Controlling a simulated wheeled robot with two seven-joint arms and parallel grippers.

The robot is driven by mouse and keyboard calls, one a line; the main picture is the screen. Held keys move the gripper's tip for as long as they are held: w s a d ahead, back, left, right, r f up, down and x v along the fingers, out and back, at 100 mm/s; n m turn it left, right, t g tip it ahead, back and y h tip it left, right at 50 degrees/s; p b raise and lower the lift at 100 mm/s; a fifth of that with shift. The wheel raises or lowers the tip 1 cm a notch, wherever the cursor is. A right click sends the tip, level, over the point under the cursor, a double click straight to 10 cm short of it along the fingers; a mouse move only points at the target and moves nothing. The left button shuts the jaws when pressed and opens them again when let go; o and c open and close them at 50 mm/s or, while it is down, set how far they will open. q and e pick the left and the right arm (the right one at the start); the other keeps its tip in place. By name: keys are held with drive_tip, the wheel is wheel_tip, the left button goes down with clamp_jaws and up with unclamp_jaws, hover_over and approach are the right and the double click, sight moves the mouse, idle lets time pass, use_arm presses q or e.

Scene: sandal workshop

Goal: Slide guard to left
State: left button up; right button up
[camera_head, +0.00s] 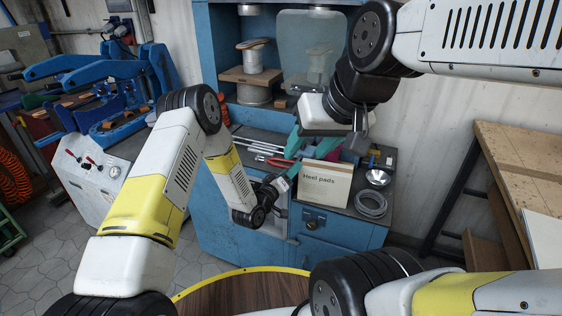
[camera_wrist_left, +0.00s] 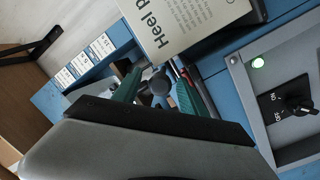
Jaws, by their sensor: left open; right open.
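A clear, greyish guard panel (camera_head: 308,48) hangs in front of the right part of the blue machine's opening. Spools show to its left. My right gripper (camera_head: 318,146) reaches in from the upper right. Its teal fingers are apart and empty, below the guard and over the bench top. My left gripper (camera_head: 288,174) is lower, at the bench's front edge beside the heel pads box (camera_head: 325,185). Its green fingers are spread in the left wrist view (camera_wrist_left: 160,92). A dark round part (camera_wrist_left: 157,82) shows between them; I cannot tell whether they touch it. The guard is not recognisable in that view.
The blue bench (camera_head: 345,232) carries red-handled tools, a coil (camera_head: 371,204) and a small metal bowl (camera_head: 377,177). A switch (camera_wrist_left: 299,107) and green light (camera_wrist_left: 257,62) show in the left wrist view. A round wooden top (camera_head: 240,296) stands in front, a wooden table (camera_head: 515,165) at right.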

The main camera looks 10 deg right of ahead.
use_arm(q)
drive_tip(key=shift+w, duration=0.1)
clamp_jaws()
idle(1.4)
